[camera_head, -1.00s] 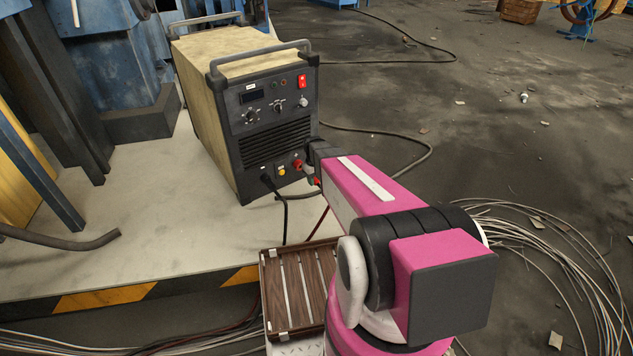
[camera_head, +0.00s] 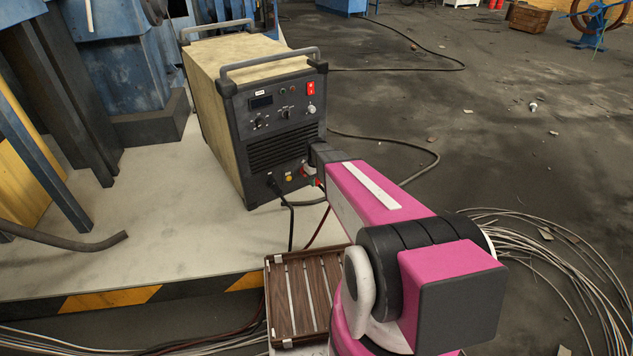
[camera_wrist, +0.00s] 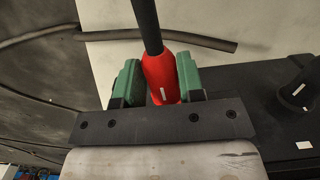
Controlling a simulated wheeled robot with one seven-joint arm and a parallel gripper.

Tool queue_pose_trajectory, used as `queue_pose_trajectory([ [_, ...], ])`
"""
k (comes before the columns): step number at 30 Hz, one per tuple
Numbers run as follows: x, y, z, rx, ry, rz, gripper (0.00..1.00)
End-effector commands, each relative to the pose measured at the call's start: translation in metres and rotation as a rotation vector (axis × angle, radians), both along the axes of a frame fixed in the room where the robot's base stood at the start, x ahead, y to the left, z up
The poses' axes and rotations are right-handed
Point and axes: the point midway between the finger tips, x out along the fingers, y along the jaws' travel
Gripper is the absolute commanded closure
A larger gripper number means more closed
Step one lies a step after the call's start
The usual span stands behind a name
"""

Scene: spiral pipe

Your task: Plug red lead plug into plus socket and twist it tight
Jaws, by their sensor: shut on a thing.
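The welding machine (camera_head: 272,115) stands on the pale platform, its dark front panel facing me. My gripper (camera_wrist: 160,80) is shut on the red lead plug (camera_wrist: 160,74), with a green pad on each side of it. The plug's black cable (camera_wrist: 147,25) runs up out of the wrist view. In the head view my gripper (camera_head: 313,170) is at the panel's lower right and covers the plus socket area. A little red shows beside it. I cannot tell how deep the plug sits or how far it is turned. A black lead plug (camera_head: 270,180) sits at the panel's lower left.
A yellow part (camera_head: 289,178) lies between the black plug and my gripper. Loose cables lie on the floor at right. A dark hose (camera_head: 65,241) lies on the platform at left.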

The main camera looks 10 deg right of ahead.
Motion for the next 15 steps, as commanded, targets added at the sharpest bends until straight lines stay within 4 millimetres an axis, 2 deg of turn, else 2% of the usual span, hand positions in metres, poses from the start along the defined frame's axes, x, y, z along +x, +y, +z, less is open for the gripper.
queue_pose_trajectory([
  [15,0.0068,0.0027,-0.0002,0.000,0.000,0.000,0.91],
])
